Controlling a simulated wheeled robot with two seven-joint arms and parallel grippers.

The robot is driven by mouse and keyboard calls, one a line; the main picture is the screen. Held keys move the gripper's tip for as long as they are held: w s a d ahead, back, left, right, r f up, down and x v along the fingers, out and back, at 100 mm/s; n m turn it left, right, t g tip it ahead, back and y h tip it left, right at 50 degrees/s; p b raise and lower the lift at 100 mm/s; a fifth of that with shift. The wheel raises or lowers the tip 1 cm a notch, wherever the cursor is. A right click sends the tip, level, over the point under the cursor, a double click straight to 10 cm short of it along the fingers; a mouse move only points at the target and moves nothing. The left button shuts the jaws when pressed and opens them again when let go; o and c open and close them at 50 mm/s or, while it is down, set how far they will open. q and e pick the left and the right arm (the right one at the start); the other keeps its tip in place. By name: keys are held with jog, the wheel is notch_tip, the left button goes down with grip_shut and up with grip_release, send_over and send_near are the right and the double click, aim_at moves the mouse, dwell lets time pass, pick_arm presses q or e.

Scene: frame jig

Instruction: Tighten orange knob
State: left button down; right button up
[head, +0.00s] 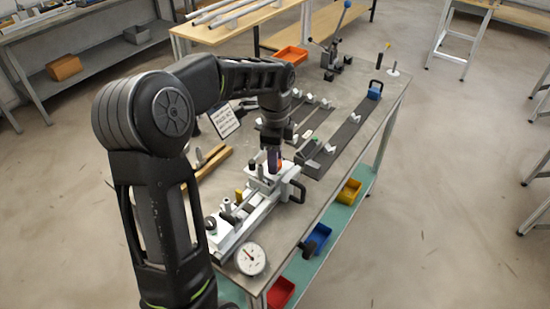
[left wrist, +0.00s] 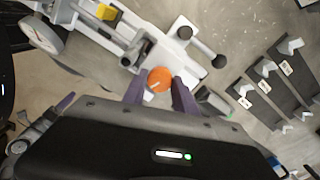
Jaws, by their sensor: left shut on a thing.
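The orange knob (left wrist: 160,79) sits on the white and grey jig (left wrist: 128,42), close to its edge in the left wrist view. My left gripper (left wrist: 159,86) has one purple-grey finger on each side of the knob and is shut on it. In the head view the left gripper (head: 273,160) points down at the jig (head: 238,222) near the table's front edge. The knob is mostly hidden there by the fingers. My right gripper is in neither view.
A dial gauge (head: 250,259) lies at the near table corner. A black handle (head: 297,191) sticks out from the jig's right side. Dark rails with white blocks (head: 330,148) lie behind it. A blue block (head: 375,90) and an orange bin (head: 290,58) stand farther back.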

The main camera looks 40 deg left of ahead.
pick_arm(q)
jog(key=c, duration=1)
grip_release()
jog(key=shift+o, duration=0.2)
notch_tip(320, 180, up, 8)
jog(key=shift+f+b, duration=0.1)
jog(key=shift+b, duration=0.45)
